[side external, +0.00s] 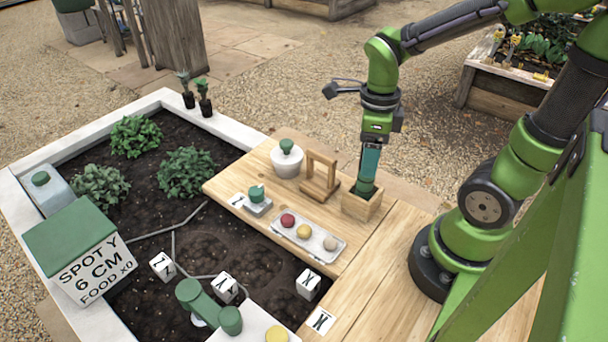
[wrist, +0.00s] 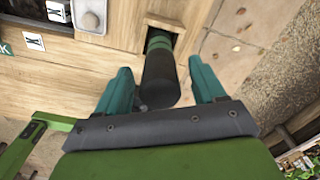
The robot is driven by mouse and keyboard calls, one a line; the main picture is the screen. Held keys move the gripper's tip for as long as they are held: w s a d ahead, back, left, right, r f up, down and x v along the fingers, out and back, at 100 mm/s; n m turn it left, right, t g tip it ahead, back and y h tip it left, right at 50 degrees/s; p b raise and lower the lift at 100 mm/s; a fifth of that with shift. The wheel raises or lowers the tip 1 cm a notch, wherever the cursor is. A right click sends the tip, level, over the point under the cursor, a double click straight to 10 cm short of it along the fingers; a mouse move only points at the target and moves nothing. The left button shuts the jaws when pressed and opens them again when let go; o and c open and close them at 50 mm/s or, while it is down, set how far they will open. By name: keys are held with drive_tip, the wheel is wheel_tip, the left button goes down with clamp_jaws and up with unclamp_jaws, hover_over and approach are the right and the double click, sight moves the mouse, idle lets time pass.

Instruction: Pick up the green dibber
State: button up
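The green dibber (wrist: 160,75) stands in an open-topped wooden holder (side external: 359,205) at the right end of the wooden bench. In the wrist view it shows a dark rounded end, with a green band below it near the wooden opening. My gripper (wrist: 163,84) is open, with one teal finger on each side of the dibber and visible gaps between. In the side view my gripper (side external: 367,178) points down just above the holder. A dark green piece of the dibber (side external: 365,188) shows there at the fingertips; the rest is hidden by the fingers and holder.
Left of the holder stand a wooden frame (side external: 320,177) and a white jar with green lid (side external: 287,162). In front lie a tray (side external: 332,247) with red, yellow and beige balls and a small green-topped holder (side external: 257,203). A soil bed (side external: 210,250) with plants and marked cubes lies left.

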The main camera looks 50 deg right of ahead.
clamp_jaws()
